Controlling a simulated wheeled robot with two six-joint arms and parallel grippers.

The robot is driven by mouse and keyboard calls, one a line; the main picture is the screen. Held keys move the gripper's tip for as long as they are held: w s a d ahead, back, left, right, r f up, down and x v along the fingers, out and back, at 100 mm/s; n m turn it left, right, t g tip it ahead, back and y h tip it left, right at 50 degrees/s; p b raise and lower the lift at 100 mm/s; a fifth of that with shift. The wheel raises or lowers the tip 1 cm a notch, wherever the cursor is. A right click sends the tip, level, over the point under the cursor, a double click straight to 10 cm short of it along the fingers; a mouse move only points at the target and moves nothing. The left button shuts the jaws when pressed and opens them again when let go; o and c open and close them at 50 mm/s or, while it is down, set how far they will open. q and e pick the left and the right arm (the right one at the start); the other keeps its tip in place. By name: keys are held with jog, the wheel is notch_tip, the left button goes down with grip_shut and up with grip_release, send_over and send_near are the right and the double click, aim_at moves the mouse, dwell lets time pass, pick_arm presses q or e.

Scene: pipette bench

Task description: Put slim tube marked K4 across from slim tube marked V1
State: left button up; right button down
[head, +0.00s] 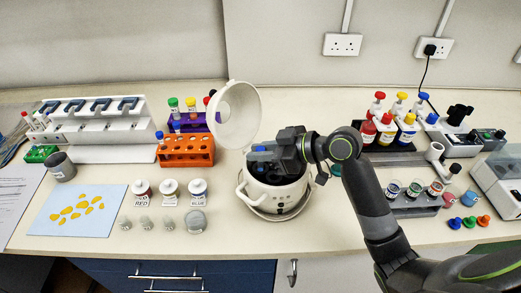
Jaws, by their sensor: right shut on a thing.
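A white round centrifuge (285,206) stands at the middle of the bench with its lid (234,114) raised. Its dark rotor (270,175) shows partly inside the bowl. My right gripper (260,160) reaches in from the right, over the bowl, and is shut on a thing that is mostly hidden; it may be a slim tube. A small blue patch shows at the fingers, and I cannot tell whether it is a cap. No marking K4 or V1 can be read, and the gripper covers part of the rotor. My left gripper is not in view.
An orange rack (187,152) and a purple rack (184,122) with capped tubes stand left of the centrifuge. Several jars and weights sit in front of them. Pump bottles (386,135) and a dark rack of jars (414,203) stand to the right.

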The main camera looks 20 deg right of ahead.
jog(key=shift+f, duration=0.35)
jog(key=c, duration=1.2)
grip_release()
jog(key=shift+c, duration=0.2)
jog(key=shift+s+d+r, duration=0.25)
jog(key=shift+s+d, duration=0.1)
jog(key=shift+d, duration=0.15)
jog(key=b+v, duration=0.2)
jog(key=v, duration=0.8)
jog(key=shift+s+d+r, duration=0.1)
jog(key=shift+s+d, duration=0.1)
jog(key=shift+d, duration=0.05)
jog(key=shift+p+v, duration=0.5)
jog(key=shift+v, duration=2.2)
jog(key=shift+r, duration=0.1)
